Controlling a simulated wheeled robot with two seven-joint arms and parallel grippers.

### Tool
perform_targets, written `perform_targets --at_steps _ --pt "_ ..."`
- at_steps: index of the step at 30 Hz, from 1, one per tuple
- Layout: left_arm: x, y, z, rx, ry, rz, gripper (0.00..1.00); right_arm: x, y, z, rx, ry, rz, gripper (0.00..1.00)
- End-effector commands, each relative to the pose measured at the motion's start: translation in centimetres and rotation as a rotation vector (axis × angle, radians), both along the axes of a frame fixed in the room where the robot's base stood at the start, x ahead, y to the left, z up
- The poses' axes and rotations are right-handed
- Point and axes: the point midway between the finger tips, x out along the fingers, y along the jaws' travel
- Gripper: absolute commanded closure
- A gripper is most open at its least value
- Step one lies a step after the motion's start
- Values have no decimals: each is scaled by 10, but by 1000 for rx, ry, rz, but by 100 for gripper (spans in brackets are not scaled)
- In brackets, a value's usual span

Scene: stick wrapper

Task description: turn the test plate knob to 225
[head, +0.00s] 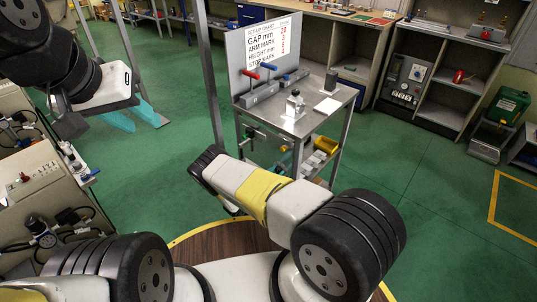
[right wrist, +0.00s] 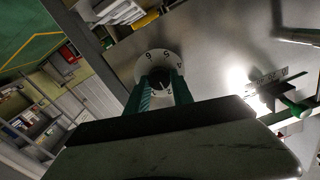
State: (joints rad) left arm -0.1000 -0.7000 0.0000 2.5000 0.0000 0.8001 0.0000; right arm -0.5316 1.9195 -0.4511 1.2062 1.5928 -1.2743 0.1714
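In the right wrist view a round white dial (right wrist: 144,60) with black numbers sits on a grey metal plate (right wrist: 215,45). A dark knob (right wrist: 160,83) is at its middle. The pointer's exact reading is too small to tell. My right gripper (right wrist: 163,80) has its two teal fingers on either side of the knob; whether they press on it is unclear. In the head view my right forearm reaches toward the metal cart, and the knob cannot be made out. My left gripper (head: 132,117) is at the upper left, its teal fingers apart and empty, far from the cart.
The metal cart (head: 310,122) carries a set-up chart (head: 272,46), red and blue levers and small fixtures. A green-handled part with a scale (right wrist: 280,85) is right of the dial. A grey machine (head: 40,185) stands at the left. The green floor right of the cart is clear.

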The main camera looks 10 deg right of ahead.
Motion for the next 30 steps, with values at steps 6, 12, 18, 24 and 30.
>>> perform_targets --at_steps 6,12,18,24,30 --pt "0 0 0 0 0 0 64 0 0 0 -5 6 -1 100" --pt "0 0 0 0 0 0 64 0 0 0 -41 53 0 100" --pt "0 0 0 0 0 0 64 1 0 1 -122 157 -2 100" --pt "0 0 0 0 0 0 64 1 1 0 -235 302 -2 100" --pt "0 0 0 0 0 0 64 2 1 0 -352 452 -1 100"
